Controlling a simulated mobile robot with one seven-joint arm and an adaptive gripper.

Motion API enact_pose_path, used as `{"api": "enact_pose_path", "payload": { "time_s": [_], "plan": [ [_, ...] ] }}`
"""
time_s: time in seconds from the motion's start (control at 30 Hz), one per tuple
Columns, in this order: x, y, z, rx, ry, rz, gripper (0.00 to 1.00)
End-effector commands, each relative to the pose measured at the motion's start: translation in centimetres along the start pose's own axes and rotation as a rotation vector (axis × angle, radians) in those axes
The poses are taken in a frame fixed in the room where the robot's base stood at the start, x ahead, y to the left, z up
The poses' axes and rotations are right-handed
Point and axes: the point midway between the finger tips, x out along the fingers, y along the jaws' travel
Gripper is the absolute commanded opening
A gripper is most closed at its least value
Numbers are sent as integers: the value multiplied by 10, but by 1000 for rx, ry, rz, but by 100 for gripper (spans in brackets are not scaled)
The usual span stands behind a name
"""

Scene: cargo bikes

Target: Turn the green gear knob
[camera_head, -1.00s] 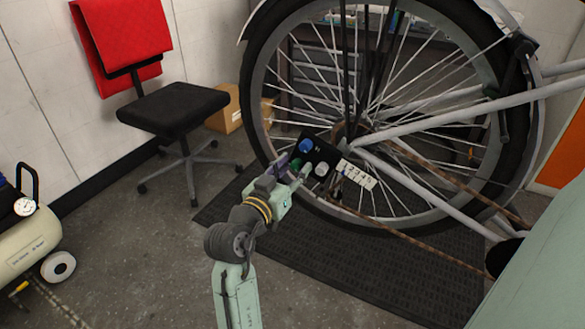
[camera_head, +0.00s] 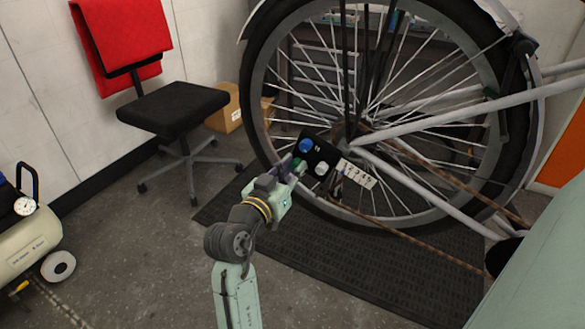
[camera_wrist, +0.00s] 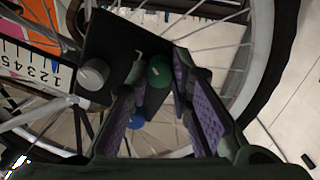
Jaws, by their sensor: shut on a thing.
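The green gear knob (camera_wrist: 158,72) is round with a pale pointer mark and sits on a black panel (camera_wrist: 112,42). In the head view, only a little of the green knob (camera_head: 300,163) shows past my fingers. My gripper (camera_wrist: 159,82) has its purple-padded fingers on either side of the green knob, shut on it. In the head view, my gripper (camera_head: 292,168) reaches the panel's left edge by the bike wheel. A blue knob (camera_head: 306,145) and a white-grey knob (camera_head: 321,169) are also on the panel; the grey knob (camera_wrist: 93,73) is left of my fingers in the wrist view.
A numbered gear scale (camera_head: 357,174) is beside the panel. The bike's rear wheel (camera_head: 262,100) and frame tube (camera_head: 450,115) are close behind and right. A black chair (camera_head: 172,107) and an air compressor (camera_head: 30,240) stand left. The floor between them is clear.

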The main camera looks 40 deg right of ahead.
Motion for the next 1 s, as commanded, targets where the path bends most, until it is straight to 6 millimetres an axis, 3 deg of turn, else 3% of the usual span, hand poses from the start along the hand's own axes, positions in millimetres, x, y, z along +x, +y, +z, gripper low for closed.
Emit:
{"api": "enact_pose_path", "payload": {
  "time_s": [0.37, 1.0],
  "plan": [
    [0, -1, -2, -190, -2, -2, 0],
    [0, -1, -3, -772, -2, -2, 0]
  ]
}}
